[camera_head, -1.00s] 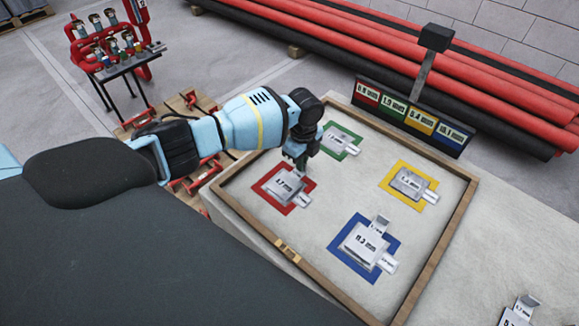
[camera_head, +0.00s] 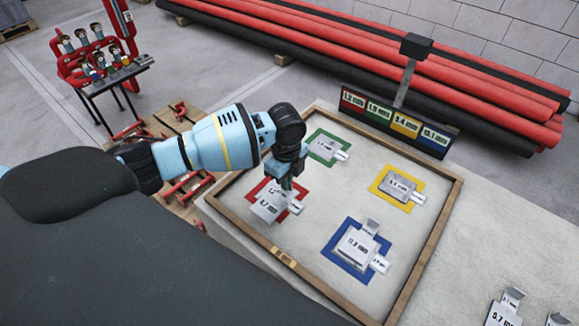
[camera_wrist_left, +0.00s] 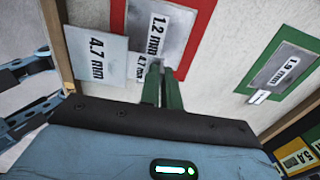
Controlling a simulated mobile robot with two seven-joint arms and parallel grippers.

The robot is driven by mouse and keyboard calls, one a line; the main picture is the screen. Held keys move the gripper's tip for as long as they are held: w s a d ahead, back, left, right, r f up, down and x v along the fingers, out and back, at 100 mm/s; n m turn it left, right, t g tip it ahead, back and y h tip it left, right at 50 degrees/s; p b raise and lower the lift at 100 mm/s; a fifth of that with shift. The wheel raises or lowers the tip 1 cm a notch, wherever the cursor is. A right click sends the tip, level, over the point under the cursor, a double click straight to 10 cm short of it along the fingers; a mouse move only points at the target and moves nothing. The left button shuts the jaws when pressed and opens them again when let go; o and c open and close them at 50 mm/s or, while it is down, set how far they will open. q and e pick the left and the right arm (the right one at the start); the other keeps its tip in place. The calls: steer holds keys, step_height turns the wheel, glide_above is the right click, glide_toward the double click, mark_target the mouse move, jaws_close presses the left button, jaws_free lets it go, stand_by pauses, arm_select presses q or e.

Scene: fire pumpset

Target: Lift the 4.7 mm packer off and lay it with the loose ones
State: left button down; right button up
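The 4.7 mm packer (camera_head: 268,208) is a thin grey plate with a labelled tab. My left gripper (camera_head: 291,184) is shut on that tab. In the left wrist view the plate (camera_wrist_left: 97,57) hangs beside the closed green fingers (camera_wrist_left: 162,72). The packer appears raised and offset to the lower left over the red square (camera_head: 303,188). A 1.2 mm packer (camera_wrist_left: 158,36) lies on the red square, partly covered. Loose packers, one marked 5.7 mm (camera_head: 502,312), lie at the lower right, cut by the picture edge. My right gripper is not in view.
A wooden-framed tray (camera_head: 441,226) also holds packers on green (camera_head: 327,146), yellow (camera_head: 402,188) and blue (camera_head: 356,251) squares. A label board (camera_head: 398,120) with a post stands at its back. Bare worktop (camera_head: 468,245) lies right of the tray.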

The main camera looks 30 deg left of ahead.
mark_target(278, 214)
arm_select(q)
steer(key=s, duration=0.2)
steer(key=s+d, duration=0.1)
steer(key=s, duration=0.2)
steer(key=s+d, duration=0.1)
steer(key=s, duration=0.1)
steer(key=shift+s+d+r+p, duration=0.1)
steer(key=shift+s+r+p, duration=0.1)
steer(key=shift+r+p, duration=0.2)
steer(key=shift+s+d, duration=0.15)
steer(key=shift+s, duration=0.4)
